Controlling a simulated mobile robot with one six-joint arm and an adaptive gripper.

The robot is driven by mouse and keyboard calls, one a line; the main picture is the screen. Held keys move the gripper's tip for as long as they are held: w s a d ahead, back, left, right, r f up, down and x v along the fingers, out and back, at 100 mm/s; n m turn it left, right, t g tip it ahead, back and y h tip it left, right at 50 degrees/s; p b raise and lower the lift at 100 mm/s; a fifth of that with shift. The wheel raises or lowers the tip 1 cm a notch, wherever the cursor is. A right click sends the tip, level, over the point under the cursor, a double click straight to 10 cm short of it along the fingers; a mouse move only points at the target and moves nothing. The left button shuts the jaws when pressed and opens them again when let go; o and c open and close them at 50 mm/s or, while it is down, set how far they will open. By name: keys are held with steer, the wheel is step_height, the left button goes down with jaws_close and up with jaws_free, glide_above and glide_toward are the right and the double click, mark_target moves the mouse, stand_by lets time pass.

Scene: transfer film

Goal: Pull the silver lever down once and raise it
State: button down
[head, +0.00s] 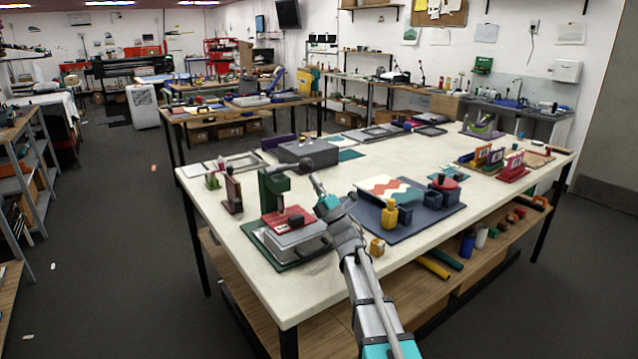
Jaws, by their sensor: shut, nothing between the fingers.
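A green hand press (272,192) stands upright near the front left corner of the white table. A short silver lever (291,168) reaches right from its head and ends in a dark knob (306,163). Under the head is a red plate (288,219) on a grey block (296,240). My gripper (315,179) is small in the head view, at the end of my arm just right of the press and slightly below the knob. It is shut and empty. I cannot tell whether its tips touch the lever or the knob.
The press stands on a green base (262,246). A dark blue mat (408,230) with blue and yellow blocks lies to the right of my arm. A grey box (309,151) sits behind the press.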

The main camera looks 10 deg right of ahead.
steer(key=shift+w+a+r, duration=0.15)
steer(key=shift+w+r, duration=0.05)
steer(key=shift+r, duration=0.1)
steer(key=shift+w+a+r+p, duration=0.15)
steer(key=shift+r+p, duration=0.3)
steer(key=shift+p, duration=0.05)
steer(key=shift+w+a+r+p, duration=0.1)
steer(key=shift+w+r+p, duration=0.05)
steer(key=shift+r+p, duration=0.3)
steer(key=shift+f, duration=0.2)
steer(key=b+v, duration=1)
steer(key=v, duration=0.4)
steer(key=shift+s+d+r, duration=0.2)
steer(key=shift+s+r, duration=0.2)
steer(key=shift+r, duration=0.05)
steer(key=shift+s, duration=0.1)
